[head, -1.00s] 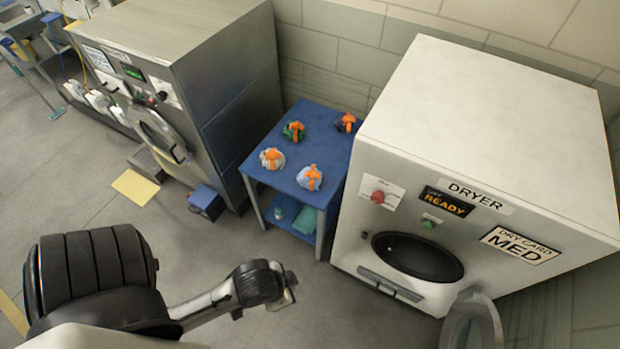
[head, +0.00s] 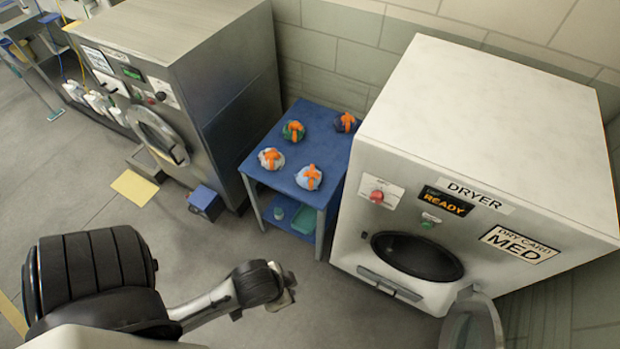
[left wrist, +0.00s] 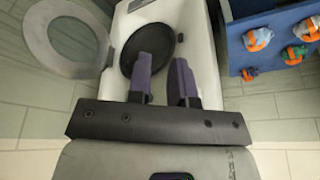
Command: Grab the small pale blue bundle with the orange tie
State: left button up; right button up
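The small pale blue bundle with an orange tie (head: 314,184) sits on the blue table (head: 262,180), at the front right of the group. In the left wrist view, the bundle nearest the dryer at upper right (left wrist: 256,46) appears to be it. My left gripper (head: 288,288) hangs over the floor in front of the table, apart from the bundle. In the left wrist view its two purple fingers (left wrist: 161,82) are spread with nothing between them. My right gripper is not in view.
Other orange-tied bundles share the table: a whitish one (head: 266,164), a green one (head: 290,136) and a dark one (head: 341,128). A white dryer (head: 490,130) with its round door (head: 472,325) open stands right. A steel machine (head: 190,60) stands left. The floor in front is clear.

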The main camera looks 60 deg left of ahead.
pick_arm(q)
jog(key=o, duration=1.4)
jog(key=shift+a, duration=0.1)
